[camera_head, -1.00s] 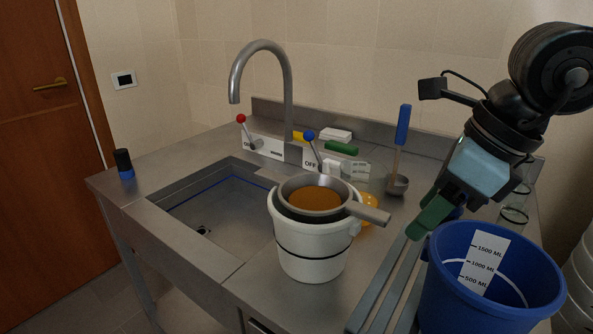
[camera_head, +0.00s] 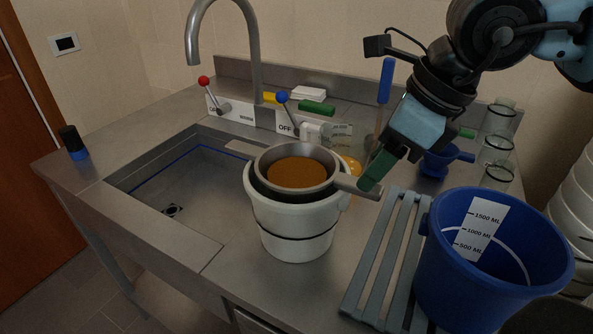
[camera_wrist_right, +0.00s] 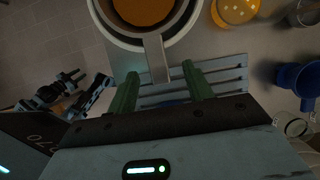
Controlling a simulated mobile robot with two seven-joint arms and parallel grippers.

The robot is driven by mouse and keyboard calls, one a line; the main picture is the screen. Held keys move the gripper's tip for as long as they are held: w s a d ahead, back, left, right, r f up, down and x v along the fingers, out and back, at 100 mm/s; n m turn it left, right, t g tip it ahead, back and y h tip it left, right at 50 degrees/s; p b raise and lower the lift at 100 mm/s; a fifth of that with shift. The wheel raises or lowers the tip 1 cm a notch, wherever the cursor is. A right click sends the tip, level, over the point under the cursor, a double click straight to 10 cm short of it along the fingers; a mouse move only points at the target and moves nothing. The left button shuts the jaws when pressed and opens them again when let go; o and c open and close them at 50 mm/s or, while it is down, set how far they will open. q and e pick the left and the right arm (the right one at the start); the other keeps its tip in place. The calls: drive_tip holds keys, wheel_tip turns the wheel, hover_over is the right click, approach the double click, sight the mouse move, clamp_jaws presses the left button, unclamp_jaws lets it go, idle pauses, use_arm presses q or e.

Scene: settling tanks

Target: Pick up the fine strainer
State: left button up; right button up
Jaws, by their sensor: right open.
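The fine strainer (camera_head: 300,151) is a grey metal bowl with a flat handle, and an orange-brown round surface shows inside it. It sits in the top of a white bucket (camera_head: 290,218) with a dark band. Its handle points right in the head view. My right gripper (camera_head: 372,176) has green fingers and is at the handle's end. In the right wrist view my right gripper (camera_wrist_right: 161,76) is open, with the strainer's handle (camera_wrist_right: 155,58) reaching between the fingertips. I cannot tell whether they touch it. My left gripper is not seen in the head view.
A blue bucket (camera_head: 440,262) with a volume scale stands at the right, beside a grey slatted rack (camera_head: 374,270). A tap (camera_head: 252,60) and sink (camera_head: 190,185) lie left. A blue funnel (camera_head: 436,163) and glass jars (camera_head: 497,150) stand behind the blue bucket.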

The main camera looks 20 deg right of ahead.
drive_tip(key=shift+a+f, duration=0.1)
drive_tip(key=shift+f, duration=0.2)
drive_tip(key=x, duration=0.4)
drive_tip(key=shift+a+f, duration=0.15)
drive_tip(key=shift+f, duration=0.05)
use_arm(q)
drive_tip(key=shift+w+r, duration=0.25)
use_arm(e)
drive_tip(key=shift+c, duration=0.4)
clamp_jaws()
drive_tip(key=shift+r, duration=0.1)
